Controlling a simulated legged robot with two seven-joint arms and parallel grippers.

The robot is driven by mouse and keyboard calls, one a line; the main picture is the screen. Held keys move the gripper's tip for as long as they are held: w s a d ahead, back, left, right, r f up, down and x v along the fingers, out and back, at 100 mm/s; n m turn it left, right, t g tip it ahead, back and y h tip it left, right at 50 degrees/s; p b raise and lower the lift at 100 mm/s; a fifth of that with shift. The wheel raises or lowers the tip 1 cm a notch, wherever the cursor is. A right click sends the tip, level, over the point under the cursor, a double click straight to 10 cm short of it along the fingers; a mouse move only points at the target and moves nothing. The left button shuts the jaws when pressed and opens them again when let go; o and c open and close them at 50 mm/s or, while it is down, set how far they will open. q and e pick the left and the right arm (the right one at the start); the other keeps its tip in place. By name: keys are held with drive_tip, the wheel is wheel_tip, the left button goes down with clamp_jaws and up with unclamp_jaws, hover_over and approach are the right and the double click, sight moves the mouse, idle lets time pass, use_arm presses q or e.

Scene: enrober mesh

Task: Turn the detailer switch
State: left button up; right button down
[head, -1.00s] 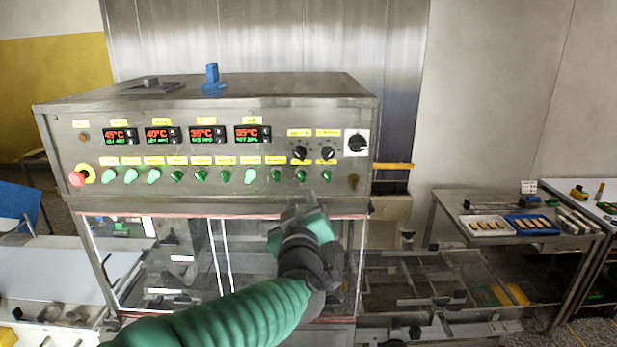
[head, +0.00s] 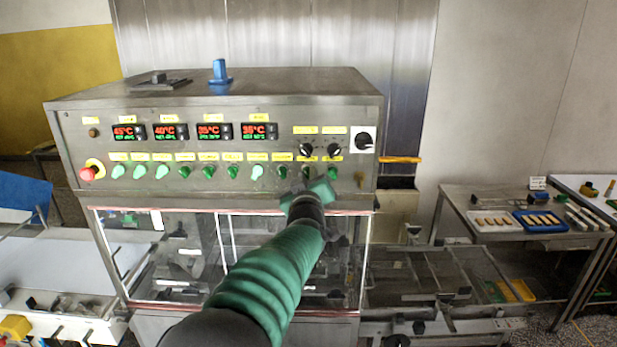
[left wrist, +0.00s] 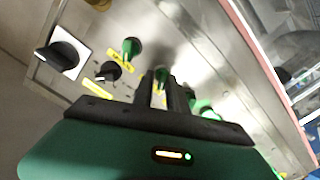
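A steel control panel (head: 230,190) carries a row of green switches, each under a small yellow label too blurred to read, so I cannot tell which one is named detailer. My left gripper (head: 306,184) is in front of the right part of this row, by the second green switch from the right (head: 307,171). In the left wrist view, my two dark fingers (left wrist: 164,95) stand apart, with that green switch (left wrist: 162,74) showing just beyond the gap between them. I cannot tell whether they touch it. My right gripper is not in view.
Neighbouring green switches (head: 333,172) sit close on either side. Black knobs (head: 334,150) are above, with a larger black rotary switch (head: 364,141) at right. A red emergency button (head: 87,174) is far left. Clear panels (head: 190,260) lie below.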

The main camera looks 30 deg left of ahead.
use_arm(q)
drive_tip(key=shift+c, duration=1.2)
drive_tip(key=shift+s+a, duration=0.15)
drive_tip(key=shift+a, duration=0.2)
clamp_jaws()
drive_tip(key=shift+r, duration=0.1)
